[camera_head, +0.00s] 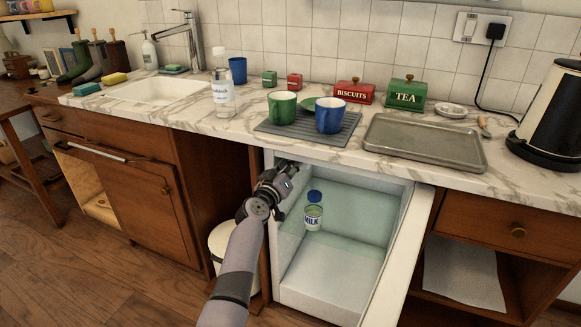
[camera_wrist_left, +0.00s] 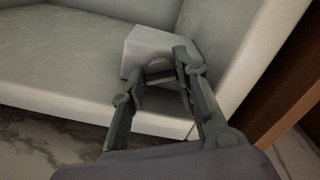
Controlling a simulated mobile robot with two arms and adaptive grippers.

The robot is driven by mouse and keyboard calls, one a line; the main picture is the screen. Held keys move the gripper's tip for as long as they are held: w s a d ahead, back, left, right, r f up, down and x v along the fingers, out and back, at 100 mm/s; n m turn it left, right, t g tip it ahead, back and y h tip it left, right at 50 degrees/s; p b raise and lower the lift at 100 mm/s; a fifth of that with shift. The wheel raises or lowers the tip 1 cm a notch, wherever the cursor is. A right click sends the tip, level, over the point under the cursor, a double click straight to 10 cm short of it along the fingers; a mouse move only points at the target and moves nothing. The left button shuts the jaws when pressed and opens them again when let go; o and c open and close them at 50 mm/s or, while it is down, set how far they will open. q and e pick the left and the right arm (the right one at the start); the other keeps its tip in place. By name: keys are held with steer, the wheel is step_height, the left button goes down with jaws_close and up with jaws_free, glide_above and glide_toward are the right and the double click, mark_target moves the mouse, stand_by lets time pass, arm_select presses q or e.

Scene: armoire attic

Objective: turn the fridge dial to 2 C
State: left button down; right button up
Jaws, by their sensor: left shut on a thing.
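The fridge (camera_head: 326,283) stands open under the counter, with a pale interior. My left gripper (camera_head: 285,172) reaches into its upper left corner. In the left wrist view, a small white housing (camera_wrist_left: 150,45) sits on the fridge's inner wall. My left gripper's fingers (camera_wrist_left: 163,73) are at the front of this housing, shut on the dial (camera_wrist_left: 158,66), of which only a small rounded grey part shows between them. The dial's marks and setting cannot be read. In the head view, the gripper hides the dial. My right gripper is not in view.
The fridge door (camera_head: 403,262) is swung open on the right. The counter (camera_head: 375,163) above holds cups, tins and a metal tray (camera_head: 425,142). A white bin (camera_head: 222,245) stands left.

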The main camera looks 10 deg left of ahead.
arm_select(q)
steer(key=shift+n, duration=0.3)
steer(key=c, duration=1.5)
jaws_free()
steer(key=s, duration=0.4)
steer(key=s+a, duration=0.1)
steer(key=s, duration=0.3)
steer(key=s+a, duration=0.1)
steer(key=s, duration=0.2)
steer(key=shift+s+a, duration=0.15)
steer(key=shift+s, duration=0.25)
